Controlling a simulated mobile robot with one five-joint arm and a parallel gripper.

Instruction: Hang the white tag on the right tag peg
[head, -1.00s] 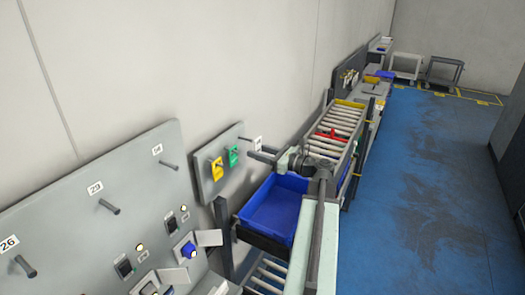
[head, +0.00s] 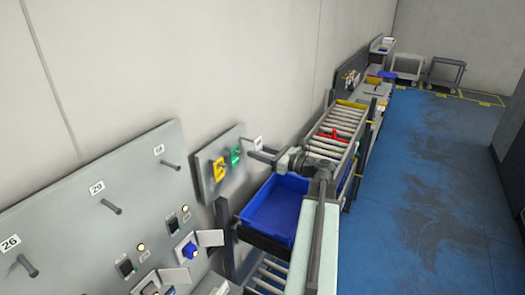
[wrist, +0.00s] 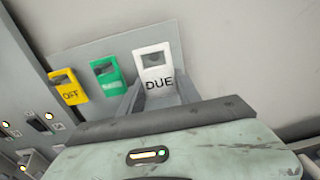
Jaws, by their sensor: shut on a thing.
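The white tag (wrist: 158,80), marked DUE with a slot near its top, is upright between the fingers of my gripper (wrist: 160,98) in the wrist view. In the head view the white tag (head: 257,143) is at the tip of my gripper (head: 262,154), by the right edge of the small grey tag board (head: 206,185). My gripper is shut on it. A yellow tag (wrist: 68,87) marked OFF and a green tag (wrist: 106,76) hang on the board to its left. The right tag peg cannot be made out; the white tag and gripper cover that part. Contact with a peg cannot be told.
A large grey panel (head: 75,215) with pegs, number labels and switches stands at the left. A blue bin (head: 275,208) sits below my arm. A roller conveyor (head: 343,122) lies beyond it. Blue floor (head: 420,190) at right is clear.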

